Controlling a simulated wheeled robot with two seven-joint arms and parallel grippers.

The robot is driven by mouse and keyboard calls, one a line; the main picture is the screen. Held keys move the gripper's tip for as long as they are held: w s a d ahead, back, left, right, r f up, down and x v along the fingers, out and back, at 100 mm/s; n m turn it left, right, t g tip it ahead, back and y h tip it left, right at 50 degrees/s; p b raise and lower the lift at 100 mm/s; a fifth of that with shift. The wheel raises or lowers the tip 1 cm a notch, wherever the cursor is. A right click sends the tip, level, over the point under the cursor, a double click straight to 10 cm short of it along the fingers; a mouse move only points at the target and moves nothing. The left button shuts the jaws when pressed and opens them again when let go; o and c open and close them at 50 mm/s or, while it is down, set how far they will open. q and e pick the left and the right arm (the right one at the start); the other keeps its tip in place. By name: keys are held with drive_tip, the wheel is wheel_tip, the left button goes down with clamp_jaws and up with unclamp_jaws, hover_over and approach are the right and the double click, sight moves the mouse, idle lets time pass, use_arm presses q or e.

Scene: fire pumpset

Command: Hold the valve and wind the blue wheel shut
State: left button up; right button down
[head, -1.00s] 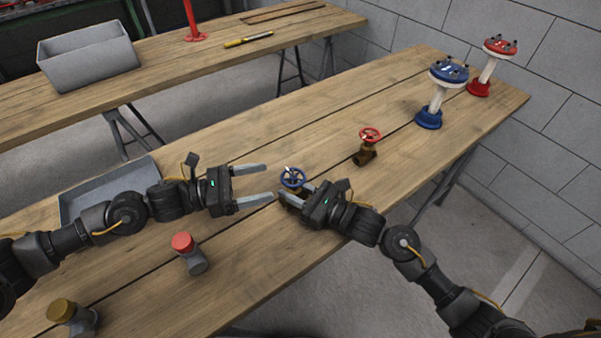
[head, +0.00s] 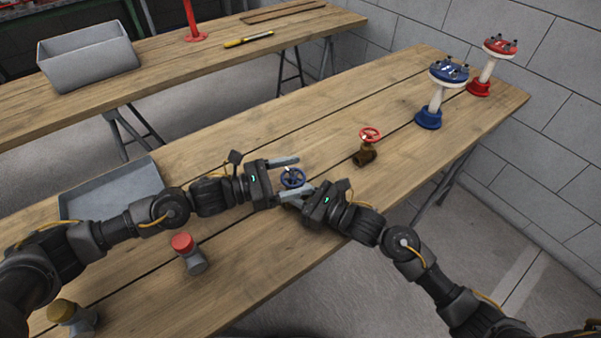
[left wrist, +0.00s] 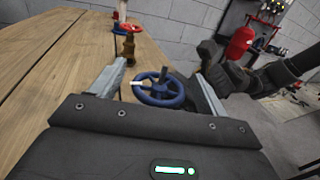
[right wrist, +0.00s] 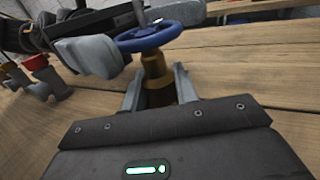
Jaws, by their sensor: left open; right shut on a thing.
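The valve with the blue wheel (head: 292,178) stands on the front table. Its blue wheel also shows in the left wrist view (left wrist: 158,90), between the open fingers of my left gripper (left wrist: 160,88). In the head view my left gripper (head: 290,177) reaches in from the left with its fingers around the wheel, not closed on it. My right gripper (right wrist: 157,95) is shut on the brass valve body (right wrist: 156,80) below the wheel (right wrist: 150,37). In the head view the right gripper (head: 305,195) hides most of the valve body.
A brass valve with a red wheel (head: 370,134) stands farther along the table. Blue (head: 429,118) and red (head: 479,88) stands are at the far end. A grey tray (head: 110,187), a red-capped fitting (head: 186,245) and a brass-capped fitting (head: 66,311) lie on the left.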

use_arm(q)
drive_tip(key=shift+x, duration=0.9)
drive_tip(key=c, duration=1)
drive_tip(key=shift+o, duration=0.2)
drive_tip(key=shift+m+g, duration=0.3)
drive_tip(key=shift+g, duration=0.2)
